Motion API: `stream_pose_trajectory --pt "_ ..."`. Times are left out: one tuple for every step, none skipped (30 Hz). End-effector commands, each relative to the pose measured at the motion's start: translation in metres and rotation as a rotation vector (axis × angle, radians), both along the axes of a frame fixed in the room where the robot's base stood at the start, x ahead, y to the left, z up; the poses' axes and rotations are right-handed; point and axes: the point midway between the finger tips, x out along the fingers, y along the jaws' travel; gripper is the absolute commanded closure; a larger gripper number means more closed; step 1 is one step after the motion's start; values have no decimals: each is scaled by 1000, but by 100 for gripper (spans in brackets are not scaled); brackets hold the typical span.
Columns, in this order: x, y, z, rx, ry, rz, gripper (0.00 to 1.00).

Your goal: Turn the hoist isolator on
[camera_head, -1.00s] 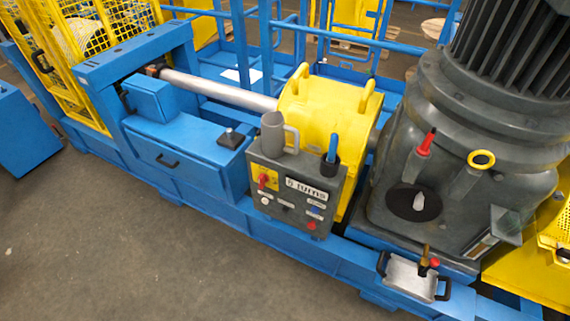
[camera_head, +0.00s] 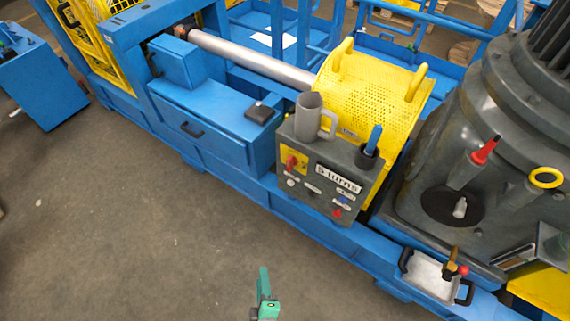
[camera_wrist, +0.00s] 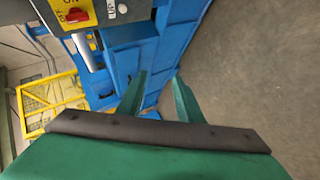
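The hoist isolator is a red rotary handle (camera_head: 292,162) on a yellow plate, at the upper left of the dark grey control box (camera_head: 330,180). In the wrist view the red handle (camera_wrist: 77,15) is at the top left, with "ON" above it and "OFF" to its left, partly cut off. I cannot tell for sure which mark it points to. My gripper (camera_head: 264,280) is low in the head view, below and apart from the box. In the wrist view my gripper (camera_wrist: 160,77) has its two green fingers apart, with nothing between them.
A grey mug (camera_head: 309,118) and a dark cup with a blue-handled tool (camera_head: 372,145) stand on the box. A blue drawer unit (camera_head: 205,120) is to its left. A grey motor housing (camera_head: 480,170) stands right. The floor (camera_head: 130,235) in front is clear.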

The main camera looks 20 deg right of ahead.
Motion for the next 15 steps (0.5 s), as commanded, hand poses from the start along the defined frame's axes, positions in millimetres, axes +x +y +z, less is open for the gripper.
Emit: stream_pose_trajectory --pt "21 -5 -9 -111 21 23 67" --pt "31 -8 -15 -183 39 39 67" --pt "44 -13 -21 -278 63 57 67" --pt "54 -16 -25 -349 81 69 67" --pt "64 -20 -27 -420 99 80 67" --pt "79 -26 -29 -515 124 94 67" --pt "89 -30 -30 -586 144 102 67" --pt "100 -34 -30 -657 162 109 67" --pt "115 -40 -28 -750 188 116 67" --pt "126 -44 -26 -820 209 118 67" --pt "137 -49 -23 -890 230 118 67" --pt "152 -56 -17 -981 259 117 67" --pt "163 -60 -12 -1050 282 113 67" --pt "174 -65 -6 -1117 306 109 67" --pt "187 -70 3 -1203 338 100 67"
